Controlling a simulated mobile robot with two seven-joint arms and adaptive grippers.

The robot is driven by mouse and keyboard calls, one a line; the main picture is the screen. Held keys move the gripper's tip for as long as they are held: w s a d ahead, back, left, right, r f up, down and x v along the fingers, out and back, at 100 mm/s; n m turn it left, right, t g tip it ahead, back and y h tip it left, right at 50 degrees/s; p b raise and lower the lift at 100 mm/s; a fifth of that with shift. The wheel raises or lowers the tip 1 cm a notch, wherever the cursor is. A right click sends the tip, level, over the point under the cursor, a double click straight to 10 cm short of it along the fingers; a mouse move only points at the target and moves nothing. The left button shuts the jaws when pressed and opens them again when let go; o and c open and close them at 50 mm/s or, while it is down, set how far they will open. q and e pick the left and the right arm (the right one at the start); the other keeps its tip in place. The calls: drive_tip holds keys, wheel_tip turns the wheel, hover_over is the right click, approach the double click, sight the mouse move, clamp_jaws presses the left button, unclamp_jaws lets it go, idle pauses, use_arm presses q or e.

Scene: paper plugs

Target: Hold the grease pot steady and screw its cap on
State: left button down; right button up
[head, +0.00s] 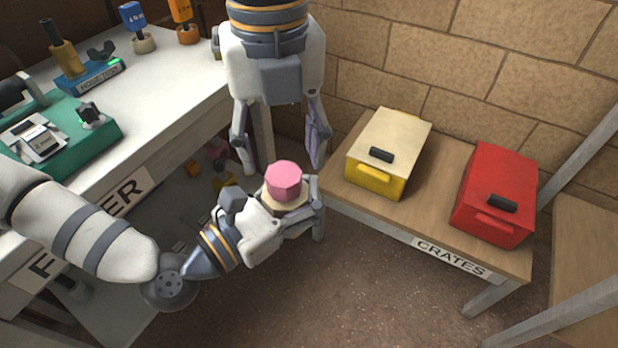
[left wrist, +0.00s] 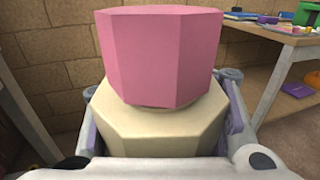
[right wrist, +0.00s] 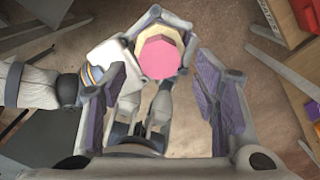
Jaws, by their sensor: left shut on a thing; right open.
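The grease pot (head: 291,203) is a cream, many-sided body; it fills the lower middle of the left wrist view (left wrist: 158,133). The pink eight-sided cap (head: 284,182) sits upright on top of the pot, with a thin cream neck just visible below it (left wrist: 162,58). I cannot tell how far it is threaded. My left gripper (head: 294,207) is shut around the pot's sides and holds it in the air. My right gripper (head: 281,156) points down from above, open and empty. In the right wrist view the cap (right wrist: 159,55) lies beyond and between its spread purple-padded fingers.
A low bench (head: 410,222) marked CRATES stands right of the pot with a yellow crate (head: 375,180) and a red crate (head: 492,222). A white worktable (head: 170,85) with a green machine (head: 70,150) is at left. A brick wall (head: 480,60) closes the back.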

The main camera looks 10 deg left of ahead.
sight(284, 174)
drive_tip(key=shift+f, duration=2.4)
drive_tip(key=shift+c, duration=0.2)
drive_tip(key=c, duration=1.2)
drive_tip(key=m, duration=0.5)
drive_tip(key=shift+d, duration=0.1)
drive_tip(key=m, duration=0.8)
drive_tip(key=shift+m, duration=0.4)
drive_tip(key=m, duration=0.9)
drive_tip(key=shift+s, duration=0.1)
